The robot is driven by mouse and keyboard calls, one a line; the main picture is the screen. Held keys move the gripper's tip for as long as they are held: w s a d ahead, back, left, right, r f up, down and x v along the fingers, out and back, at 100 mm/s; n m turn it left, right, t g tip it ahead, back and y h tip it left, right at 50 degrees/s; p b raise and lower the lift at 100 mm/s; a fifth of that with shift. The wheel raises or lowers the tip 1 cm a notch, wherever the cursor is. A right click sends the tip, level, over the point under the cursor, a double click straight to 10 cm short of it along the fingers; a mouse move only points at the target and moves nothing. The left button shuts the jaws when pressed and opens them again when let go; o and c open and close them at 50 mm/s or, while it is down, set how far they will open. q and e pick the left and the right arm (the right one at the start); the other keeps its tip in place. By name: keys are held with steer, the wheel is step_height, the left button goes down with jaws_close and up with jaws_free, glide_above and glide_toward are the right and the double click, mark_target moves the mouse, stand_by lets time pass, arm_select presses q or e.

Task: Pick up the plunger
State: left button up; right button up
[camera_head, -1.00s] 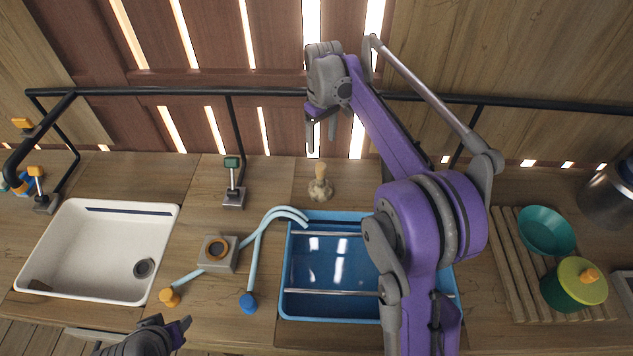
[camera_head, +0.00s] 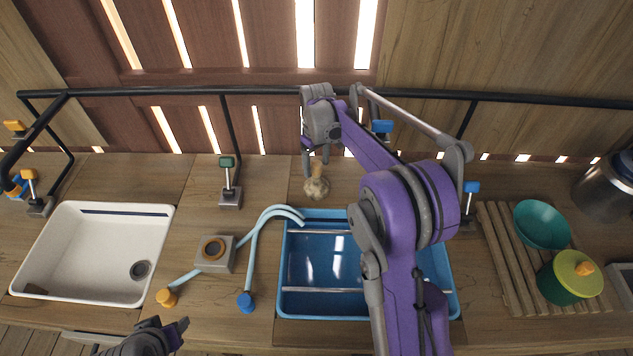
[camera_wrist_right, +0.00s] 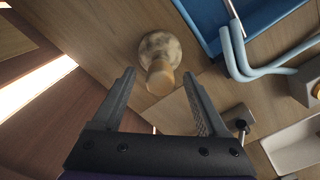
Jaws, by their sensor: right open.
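The plunger (camera_head: 316,188) stands upright on the wooden counter behind the blue basin, a small pale piece with a round speckled base and a light wooden handle. My right gripper (camera_head: 315,161) is just above it, pointing down, with its fingers around the top of the handle in the head view. In the right wrist view the plunger (camera_wrist_right: 159,62) lies ahead, between the lines of the two open fingers (camera_wrist_right: 162,88), which do not appear to touch it. My left gripper (camera_head: 172,328) is at the bottom left, partly cut off by the frame edge; its opening is unclear.
A blue basin (camera_head: 290,270) sits right in front of the plunger, with pale blue tubes (camera_head: 255,250) at its left. A white sink (camera_head: 60,250) is at the left. A black rail (camera_head: 270,91) runs behind.

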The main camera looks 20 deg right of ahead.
steer(key=shift+c, duration=0.3)
jaws_close()
stand_by(1.2)
